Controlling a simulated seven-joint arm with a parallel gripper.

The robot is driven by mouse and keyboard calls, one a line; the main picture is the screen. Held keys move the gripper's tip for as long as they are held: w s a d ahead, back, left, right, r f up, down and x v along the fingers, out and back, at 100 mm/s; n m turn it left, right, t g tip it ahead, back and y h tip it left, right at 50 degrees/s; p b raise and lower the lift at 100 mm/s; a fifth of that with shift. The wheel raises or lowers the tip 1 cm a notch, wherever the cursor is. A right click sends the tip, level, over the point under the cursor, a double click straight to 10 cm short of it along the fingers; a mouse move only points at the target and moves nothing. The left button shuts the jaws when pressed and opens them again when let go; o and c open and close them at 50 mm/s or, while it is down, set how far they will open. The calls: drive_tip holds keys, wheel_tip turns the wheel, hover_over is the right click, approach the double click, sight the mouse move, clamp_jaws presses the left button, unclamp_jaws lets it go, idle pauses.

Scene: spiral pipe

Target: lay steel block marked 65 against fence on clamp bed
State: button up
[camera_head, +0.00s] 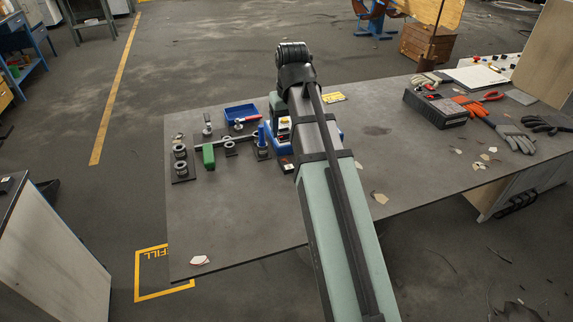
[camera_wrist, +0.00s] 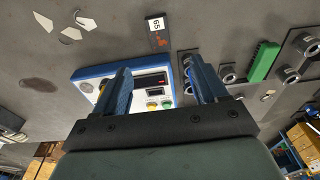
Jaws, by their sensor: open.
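The steel block marked 65 (camera_wrist: 158,40) lies on the table in the wrist view, a dark flat bar with a white label at one end. It lies beyond my gripper (camera_wrist: 165,82), which is open and empty, its blue fingers spread over a blue-and-white device. In the head view a small dark piece (camera_head: 286,164) at the device's near edge looks like the same block, partly hidden by my arm. Dark clamp fixtures (camera_head: 183,167) stand left, by a green block (camera_head: 209,156); the green block also shows in the wrist view (camera_wrist: 263,62). I cannot tell which part is the fence.
The device (camera_wrist: 150,88) has a display and coloured buttons. A blue tray (camera_head: 241,114) sits at the table's back left. Pale flakes are scattered. The table's front left is mostly clear.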

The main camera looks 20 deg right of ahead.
hover_over(286, 163)
drive_tip(key=s, duration=0.1)
wheel_tip(286, 163, down, 7)
drive_tip(key=shift+f, duration=0.1)
drive_tip(key=shift+w+d+f, duration=0.1)
drive_tip(key=shift+w+f, duration=0.05)
drive_tip(key=shift+f, duration=0.9)
drive_tip(key=shift+w+f, duration=0.2)
drive_tip(key=shift+f, duration=0.9)
drive_tip(key=shift+w+d+f, duration=0.1)
drive_tip(key=shift+w+f, duration=0.05)
drive_tip(key=shift+f, duration=0.9)
drive_tip(key=shift+a, duration=0.1)
drive_tip(key=shift+c, duration=0.4)
clamp_jaws()
